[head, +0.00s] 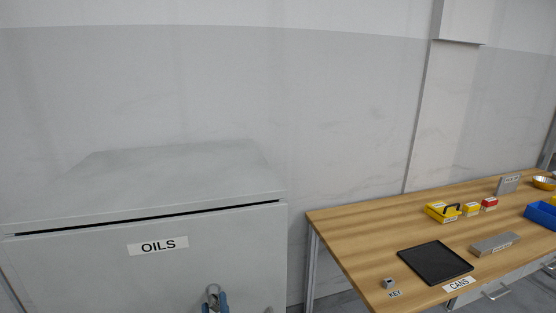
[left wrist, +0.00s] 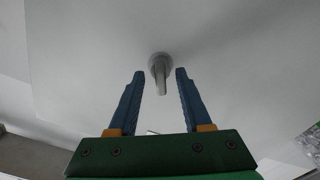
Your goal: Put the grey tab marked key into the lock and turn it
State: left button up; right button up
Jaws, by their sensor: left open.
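The grey cabinet door labelled OILS (head: 158,246) stands at the left of the head view, closed but for a thin dark line along its top. A round grey lock fitting (head: 213,289) shows low on the door. In the left wrist view a narrow grey tab (left wrist: 161,84) sticks out from the round fitting (left wrist: 159,60); it looks like the key sitting in the lock. My left gripper (head: 214,303) is open at the fitting. In the left wrist view its blue fingers (left wrist: 160,73) stand either side of the tab, with gaps. My right gripper is out of view.
A wooden table (head: 350,235) stands at the right. A small grey block with a dark opening (head: 389,283) is beside the KEY label (head: 394,294). A black tray (head: 435,262), grey bar (head: 495,243), yellow box (head: 440,212) and blue bin (head: 541,215) lie farther along.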

pick_arm(q)
jog(key=shift+s+d+p, duration=0.15)
jog(key=shift+s+p, duration=0.15)
jog(key=shift+s, duration=0.15)
jog(key=p+v, duration=0.2)
jog(key=v, duration=0.6)
jog(key=shift+p, duration=0.4)
jog(key=shift+f, duration=0.1)
dwell(0.7)
jog(key=s+d+f+m+g+h+b, duration=0.15)
jog(key=s+f+m+g+h, duration=0.3)
jog(key=f, duration=0.75)
jog(key=s+f+m+g+h+b, duration=0.25)
jog(key=s+f+m, duration=0.35)
jog(key=f, duration=0.7)
jog(key=s+a+f+g, duration=0.2)
jog(key=s+f+g, duration=0.1)
jog(key=s, duration=0.5)
jog(key=s+a+f+g+y+b, duration=0.1)
jog(key=s+a+f+g, duration=0.2)
jog(key=s+f, duration=0.3)
jog(key=s+a+f+m+g+y+b, duration=0.1)
jog(key=s+a+f+g, duration=0.2)
jog(key=s, duration=0.7)
jog(key=shift+s+f, duration=0.15)
jog(key=shift+f, duration=0.5)
